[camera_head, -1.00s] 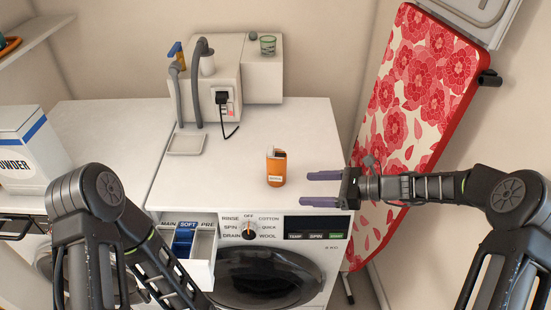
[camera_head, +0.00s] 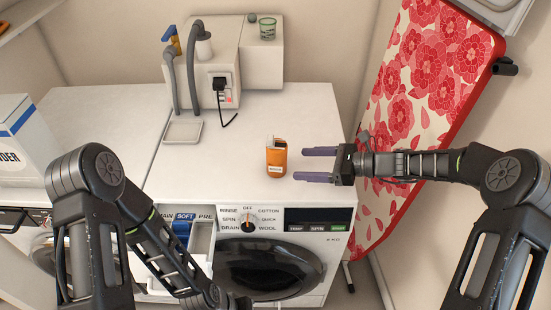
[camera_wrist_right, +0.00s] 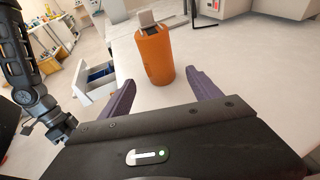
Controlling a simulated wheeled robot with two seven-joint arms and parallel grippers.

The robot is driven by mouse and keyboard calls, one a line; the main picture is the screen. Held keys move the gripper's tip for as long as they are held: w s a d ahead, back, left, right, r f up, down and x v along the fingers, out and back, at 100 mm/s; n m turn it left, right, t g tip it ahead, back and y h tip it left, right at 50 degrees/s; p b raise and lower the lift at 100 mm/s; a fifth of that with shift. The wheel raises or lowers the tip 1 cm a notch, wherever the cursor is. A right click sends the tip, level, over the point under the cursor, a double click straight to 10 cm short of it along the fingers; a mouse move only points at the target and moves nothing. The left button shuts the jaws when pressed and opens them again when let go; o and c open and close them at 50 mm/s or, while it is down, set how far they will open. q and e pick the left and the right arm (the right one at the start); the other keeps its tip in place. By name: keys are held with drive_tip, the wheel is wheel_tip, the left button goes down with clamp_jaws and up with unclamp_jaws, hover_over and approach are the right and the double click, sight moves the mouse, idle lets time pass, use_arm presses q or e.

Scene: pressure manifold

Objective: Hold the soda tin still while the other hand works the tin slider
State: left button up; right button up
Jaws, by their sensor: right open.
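The orange soda tin (camera_head: 277,163) stands upright on the white washing machine top, near its front edge. The tin slider (camera_wrist_right: 146,19) is a pale grey piece at the tin's top in the right wrist view. My right gripper (camera_head: 318,165) is open and empty, just right of the tin, with its purple fingers pointing at it. In the right wrist view the tin (camera_wrist_right: 155,58) stands ahead of the fingertips, between their lines and apart from them. My left arm reaches down in front of the machine; its gripper fingers are out of sight.
The open detergent drawer (camera_head: 202,238) juts out at the machine's front left. A grey tray (camera_head: 183,132) and a white unit with hoses (camera_head: 213,75) stand behind. A floral ironing board (camera_head: 415,100) leans at the right. The top around the tin is clear.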

sight(281, 164)
drive_tip(key=b+x, duration=0.2)
drive_tip(key=x, duration=0.6)
drive_tip(key=shift+b, duration=0.3)
drive_tip(key=c, duration=0.9)
drive_tip(key=shift+c, duration=0.2)
